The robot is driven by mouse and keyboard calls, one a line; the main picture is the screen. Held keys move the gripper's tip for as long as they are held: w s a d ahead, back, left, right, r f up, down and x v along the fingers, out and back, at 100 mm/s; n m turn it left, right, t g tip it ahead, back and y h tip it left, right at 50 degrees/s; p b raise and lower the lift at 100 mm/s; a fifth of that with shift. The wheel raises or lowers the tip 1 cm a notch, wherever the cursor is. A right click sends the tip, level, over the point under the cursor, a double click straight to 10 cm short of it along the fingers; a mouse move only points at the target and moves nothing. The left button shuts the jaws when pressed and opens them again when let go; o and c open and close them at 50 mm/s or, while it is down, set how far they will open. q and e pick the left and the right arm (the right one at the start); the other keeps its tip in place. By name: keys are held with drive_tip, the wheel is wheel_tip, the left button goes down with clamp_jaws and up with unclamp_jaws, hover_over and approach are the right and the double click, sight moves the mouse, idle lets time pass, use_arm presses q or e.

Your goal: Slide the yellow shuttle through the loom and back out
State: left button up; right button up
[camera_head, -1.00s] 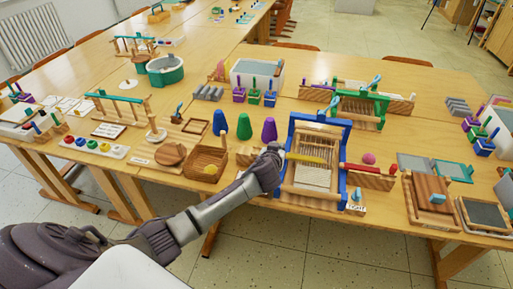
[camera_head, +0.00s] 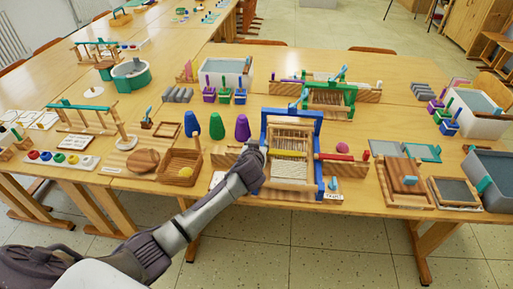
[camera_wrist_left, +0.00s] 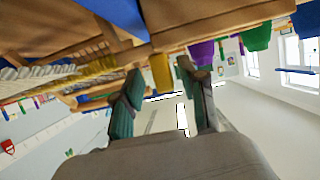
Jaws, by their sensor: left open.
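The blue-framed loom (camera_head: 318,140) stands on the near table, with pale threads strung inside it. The yellow shuttle (camera_head: 289,153) lies crosswise in the loom's threads. In the left wrist view, a yellow block that looks like the shuttle's end (camera_wrist_left: 161,73) sticks out of the wood between the fingertips. My left gripper (camera_head: 257,156) is at the loom's left side post. Its two fingers are apart, one on each side of the yellow end, and I see a gap on both sides. My right gripper is not in view.
A red rod (camera_head: 334,157) on a wooden rack lies right of the loom. Purple (camera_head: 242,128), green and blue cones stand to its left, near a wooden tray (camera_head: 166,170) with a yellow ball. A green loom (camera_head: 331,101) stands behind. The floor in front is clear.

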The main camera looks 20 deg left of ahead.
use_arm(q)
drive_tip(key=v, duration=1.2)
drive_tip(key=shift+w, duration=0.1)
